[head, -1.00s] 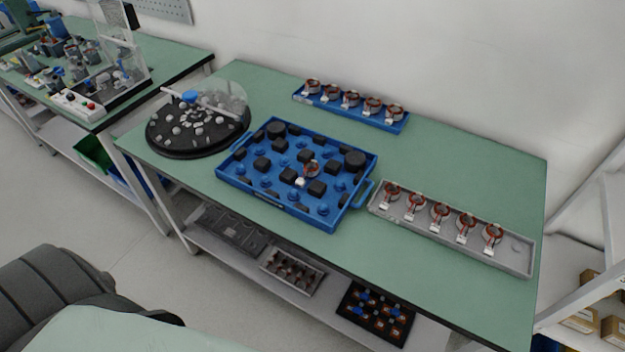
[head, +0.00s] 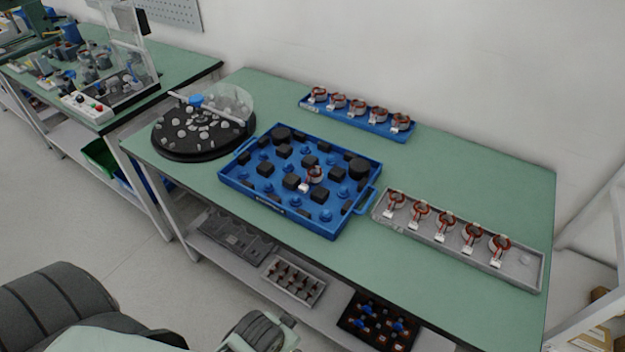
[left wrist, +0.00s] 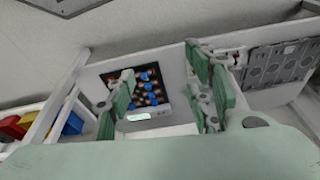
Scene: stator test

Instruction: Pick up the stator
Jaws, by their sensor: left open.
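One stator (head: 314,174), a ring with red-copper windings and a white tag, sits near the middle of the large blue tray (head: 228,181). Several similar stators (head: 445,222) stand in a row in the grey tray (head: 527,276) at the right. Several more (head: 357,106) stand in the narrow blue tray (head: 307,108) at the back. My left gripper (left wrist: 165,95) is open and empty in the left wrist view, its green fingers spread. No stator is between them. My right gripper is in neither view.
The lower shelf holds a black tray (head: 378,318), also seen in the left wrist view (left wrist: 137,72), and other trays. A black round plate with a clear cover (head: 232,100) stands at the table's left. The green table top (head: 470,180) is clear between the back and right trays.

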